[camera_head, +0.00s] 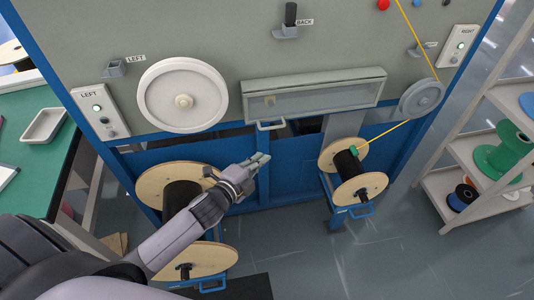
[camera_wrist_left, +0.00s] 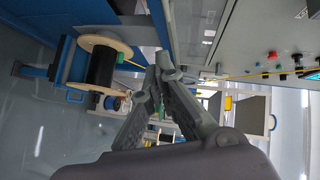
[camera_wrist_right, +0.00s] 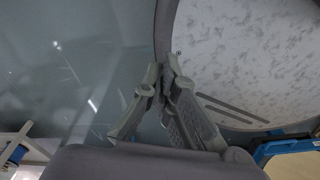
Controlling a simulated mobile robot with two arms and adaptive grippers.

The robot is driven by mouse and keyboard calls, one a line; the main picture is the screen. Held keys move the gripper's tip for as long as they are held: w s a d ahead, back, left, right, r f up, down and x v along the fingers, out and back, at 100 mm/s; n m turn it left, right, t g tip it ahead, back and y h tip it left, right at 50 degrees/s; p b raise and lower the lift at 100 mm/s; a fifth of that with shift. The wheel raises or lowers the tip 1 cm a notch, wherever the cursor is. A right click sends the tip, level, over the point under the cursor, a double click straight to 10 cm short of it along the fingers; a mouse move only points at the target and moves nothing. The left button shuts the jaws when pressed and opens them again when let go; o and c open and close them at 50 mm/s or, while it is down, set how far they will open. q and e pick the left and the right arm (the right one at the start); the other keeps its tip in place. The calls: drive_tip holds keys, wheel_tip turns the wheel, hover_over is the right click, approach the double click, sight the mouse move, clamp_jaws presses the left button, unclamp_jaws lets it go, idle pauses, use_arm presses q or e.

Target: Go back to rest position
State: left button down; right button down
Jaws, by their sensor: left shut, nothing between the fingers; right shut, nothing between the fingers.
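My left gripper (camera_head: 258,161) reaches out in front of the machine's blue lower front, beside the left wooden spool (camera_head: 150,182). It is shut and empty; its fingertips meet in the left wrist view (camera_wrist_left: 158,70). My right gripper (camera_wrist_right: 165,70) shows only in the right wrist view. It is shut and empty, above the grey floor and beside a large pale round surface (camera_wrist_right: 225,50). My right arm is not in the head view.
The machine panel (camera_head: 225,40) carries a white wheel (camera_head: 165,95) and a hinged clear cover (camera_head: 330,92). A yellow cable (camera_head: 390,132) runs from the grey pulley (camera_head: 422,98) to the right spool (camera_head: 335,150). A green table (camera_head: 35,165) stands left, shelves (camera_head: 470,180) right.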

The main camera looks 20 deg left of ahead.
use_arm(q)
drive_tip(key=s+d+f+n+g+y, duration=0.1)
drive_tip(key=s+f+n+g, duration=0.1)
drive_tip(key=s+n+g, duration=0.8)
drive_tip(key=s+f+n+g+y, duration=0.15)
drive_tip(key=s+n, duration=0.45)
drive_tip(key=s, duration=1)
wheel_tip(320, 180, down, 25)
drive_tip(key=s+g, duration=0.1)
drive_tip(key=g, duration=0.1)
drive_tip(key=s+a+f, duration=0.2)
drive_tip(key=s+f, duration=1.5)
drive_tip(key=shift+s+a+f+m+g, duration=0.2)
drive_tip(key=shift+a+f+m+g, duration=0.05)
drive_tip(key=shift+a+m+g, duration=0.1)
drive_tip(key=shift+y, duration=0.25)
